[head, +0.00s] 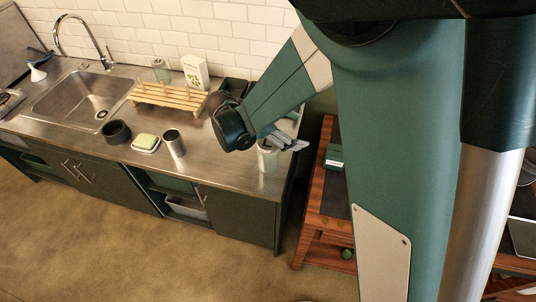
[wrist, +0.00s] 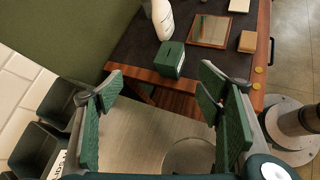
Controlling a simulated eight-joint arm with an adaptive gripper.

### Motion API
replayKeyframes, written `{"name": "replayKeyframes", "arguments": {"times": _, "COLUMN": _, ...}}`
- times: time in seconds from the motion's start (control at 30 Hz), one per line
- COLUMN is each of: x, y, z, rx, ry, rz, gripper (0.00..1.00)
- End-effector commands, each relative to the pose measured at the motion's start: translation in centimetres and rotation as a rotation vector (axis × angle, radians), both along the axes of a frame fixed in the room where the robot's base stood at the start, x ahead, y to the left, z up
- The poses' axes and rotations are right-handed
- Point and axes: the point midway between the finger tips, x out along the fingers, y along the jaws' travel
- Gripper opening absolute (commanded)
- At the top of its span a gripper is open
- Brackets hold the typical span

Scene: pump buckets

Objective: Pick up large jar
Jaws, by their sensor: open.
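A clear glass jar (head: 268,160) stands upright on the steel counter near its right end, just below my gripper (head: 286,143) in the head view. In the wrist view a pale round glass shape (wrist: 188,160) at the lower right between the fingers looks like this jar, partly cut off. My gripper (wrist: 158,92) is open, with nothing between its pads. The fingers partly cover the jar's top in the head view; I cannot tell whether they touch it. Another glass jar (head: 161,71) stands at the back by the wall. I cannot tell which is larger.
On the counter (head: 225,173) are a metal cup (head: 174,143), a soap dish (head: 146,144), a dark bowl (head: 116,132) and a wooden rack (head: 168,96). Dark bins (wrist: 55,104) stand beside the gripper. A wooden table with a green box (wrist: 170,58) lies past the counter's end.

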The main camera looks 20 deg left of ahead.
Motion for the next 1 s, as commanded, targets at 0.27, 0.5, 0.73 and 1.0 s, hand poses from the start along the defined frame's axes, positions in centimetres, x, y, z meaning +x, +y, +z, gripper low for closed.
{"name": "replayKeyframes", "arguments": {"times": 0.27, "x": -3.2, "y": 3.1, "z": -0.1, "rx": -0.146, "ry": -0.016, "rz": 0.142, "gripper": 0.66}}
{"name": "replayKeyframes", "arguments": {"times": 0.5, "x": -5.0, "y": 5.4, "z": -1.0, "rx": -0.282, "ry": -0.051, "rz": 0.232, "gripper": 0.66}}
{"name": "replayKeyframes", "arguments": {"times": 0.73, "x": -7.1, "y": 7.9, "z": -1.7, "rx": -0.415, "ry": -0.093, "rz": 0.311, "gripper": 0.66}}
{"name": "replayKeyframes", "arguments": {"times": 1.0, "x": -10.4, "y": 10.9, "z": -2.4, "rx": -0.571, "ry": -0.149, "rz": 0.386, "gripper": 0.66}}
